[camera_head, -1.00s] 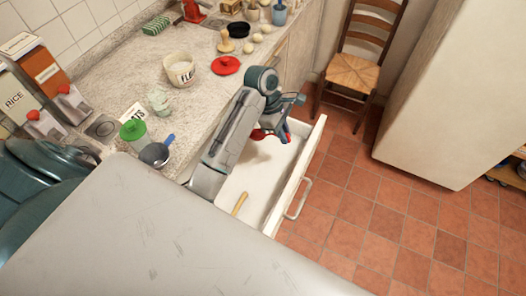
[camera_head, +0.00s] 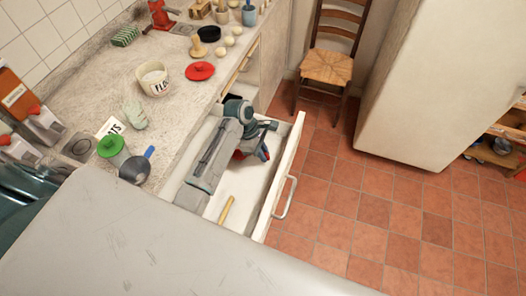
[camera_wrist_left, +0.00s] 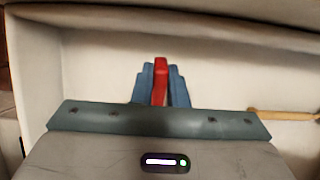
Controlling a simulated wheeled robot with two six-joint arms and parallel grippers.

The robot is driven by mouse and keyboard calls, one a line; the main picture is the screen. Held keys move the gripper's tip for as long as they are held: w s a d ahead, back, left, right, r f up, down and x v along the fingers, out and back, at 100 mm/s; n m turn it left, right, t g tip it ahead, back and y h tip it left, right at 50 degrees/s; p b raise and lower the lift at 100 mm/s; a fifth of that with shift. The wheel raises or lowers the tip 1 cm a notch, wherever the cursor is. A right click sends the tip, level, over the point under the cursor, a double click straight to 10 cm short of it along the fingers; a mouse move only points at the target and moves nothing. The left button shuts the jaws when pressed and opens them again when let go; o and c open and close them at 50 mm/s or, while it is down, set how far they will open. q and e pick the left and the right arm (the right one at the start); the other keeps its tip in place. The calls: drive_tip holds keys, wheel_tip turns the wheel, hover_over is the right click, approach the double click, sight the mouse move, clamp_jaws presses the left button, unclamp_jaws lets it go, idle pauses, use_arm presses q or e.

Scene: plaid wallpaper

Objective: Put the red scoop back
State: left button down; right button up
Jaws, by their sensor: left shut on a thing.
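The red scoop is in the grip of my left gripper (camera_head: 264,142); its red part (camera_head: 238,155) shows just beneath the wrist in the head view. In the left wrist view, the red handle (camera_wrist_left: 160,80) stands between the two blue fingers, which are shut on it. The gripper is down inside the open drawer (camera_head: 284,182), near its far end. Most of the scoop is hidden by the arm and fingers, and I cannot tell whether it touches the drawer floor. My right gripper is not in view.
A wooden-handled thing (camera_head: 227,209) lies in the near part of the drawer; it also shows in the left wrist view (camera_wrist_left: 282,115). The counter holds a flour tub (camera_head: 152,78), a red lid (camera_head: 200,71) and a dark blue-handled scoop (camera_head: 135,169). The drawer floor between is clear.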

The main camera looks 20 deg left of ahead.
use_arm(q)
drive_tip(key=c, duration=1.6)
unclamp_jaws()
drive_tip(key=shift+c, duration=0.2)
drive_tip(key=shift+o, duration=1)
drive_tip(key=shift+f, duration=0.1)
